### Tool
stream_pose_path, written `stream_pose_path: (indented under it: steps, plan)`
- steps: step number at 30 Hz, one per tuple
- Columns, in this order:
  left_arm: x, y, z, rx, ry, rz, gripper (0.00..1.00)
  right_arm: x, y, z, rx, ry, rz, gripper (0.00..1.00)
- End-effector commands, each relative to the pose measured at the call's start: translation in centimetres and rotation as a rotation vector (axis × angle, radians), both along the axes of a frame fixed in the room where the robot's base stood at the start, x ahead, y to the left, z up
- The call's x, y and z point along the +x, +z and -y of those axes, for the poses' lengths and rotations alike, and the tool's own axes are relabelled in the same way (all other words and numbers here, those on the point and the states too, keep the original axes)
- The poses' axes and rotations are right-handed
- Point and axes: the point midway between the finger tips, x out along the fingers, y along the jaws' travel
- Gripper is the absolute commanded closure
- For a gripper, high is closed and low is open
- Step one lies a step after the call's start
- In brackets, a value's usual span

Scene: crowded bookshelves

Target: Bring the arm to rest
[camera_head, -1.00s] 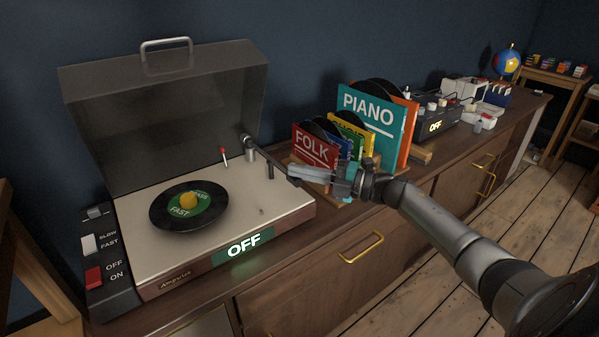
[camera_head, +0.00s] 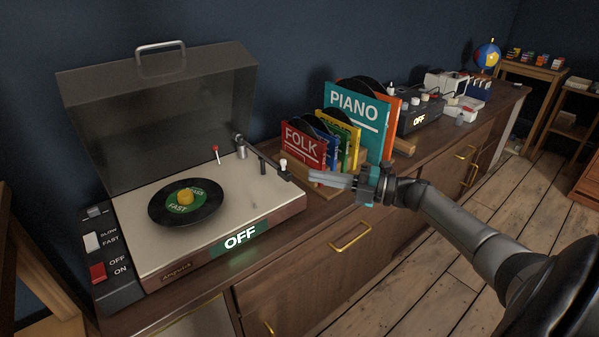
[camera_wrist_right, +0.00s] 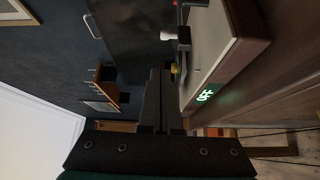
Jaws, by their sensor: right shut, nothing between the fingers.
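My right gripper (camera_head: 330,179) is shut and empty. In the head view its fingers point left, in front of the record rack and to the right of the turntable. The right wrist view shows its dark fingers (camera_wrist_right: 160,100) together, beside the turntable's edge. The right arm comes in from the lower right. The turntable (camera_head: 150,243) has its lid up, and its display (camera_head: 240,237) reads OFF. A black record (camera_head: 210,207) with a green FAST label lies on the platter. My left gripper is not in view.
Record sleeves marked FOLK (camera_head: 302,147) and PIANO (camera_head: 355,115) stand in a wooden rack behind the gripper. A second device (camera_head: 420,118) showing OFF stands farther right on the wooden cabinet (camera_head: 300,262). The floor (camera_head: 440,290) in front of the cabinet is open.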

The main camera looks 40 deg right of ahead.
Motion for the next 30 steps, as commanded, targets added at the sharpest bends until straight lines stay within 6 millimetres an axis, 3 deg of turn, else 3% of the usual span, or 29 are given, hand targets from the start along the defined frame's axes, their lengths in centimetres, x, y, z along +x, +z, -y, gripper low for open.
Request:
stream_pose_path:
  steps: [7, 17, 24, 30]
  plan:
    - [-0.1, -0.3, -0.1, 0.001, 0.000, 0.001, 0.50, -1.1, 0.0, 1.2, -0.001, 0.002, 0.001, 1.00]
    - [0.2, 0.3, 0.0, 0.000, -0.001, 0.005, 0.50, -0.7, -0.6, 0.6, 0.025, -0.032, -0.007, 1.00]
    - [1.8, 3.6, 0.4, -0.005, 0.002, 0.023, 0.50, 1.3, -3.3, -2.2, 0.182, -0.246, -0.080, 1.00]
    - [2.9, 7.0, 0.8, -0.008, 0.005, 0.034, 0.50, 1.3, -6.3, -4.5, 0.351, -0.464, -0.202, 1.00]
